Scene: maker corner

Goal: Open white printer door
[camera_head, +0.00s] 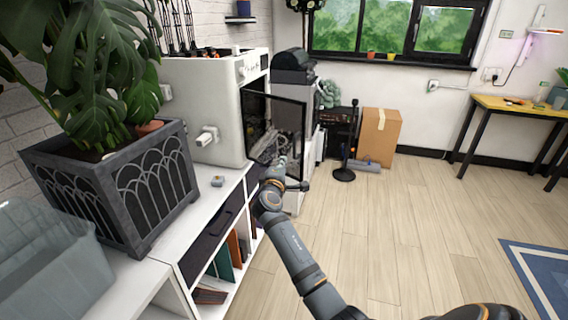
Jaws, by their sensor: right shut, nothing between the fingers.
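The white printer (212,112) stands on the white shelf unit at left centre. Its dark-framed, see-through door (289,118) stands swung out from the printer's front, so the door is at least partly open. The dark front opening shows behind it. My right gripper (279,164) is at the lower part of the door, shut and empty. I cannot tell whether it touches the door. The wrist hides part of the shelf front. My left gripper is not in view.
A large planter (120,190) and a grey bin (50,270) stand on the shelf unit (205,205) in front of the printer. A black stand (346,150) and a cardboard box (379,135) are beyond the door.

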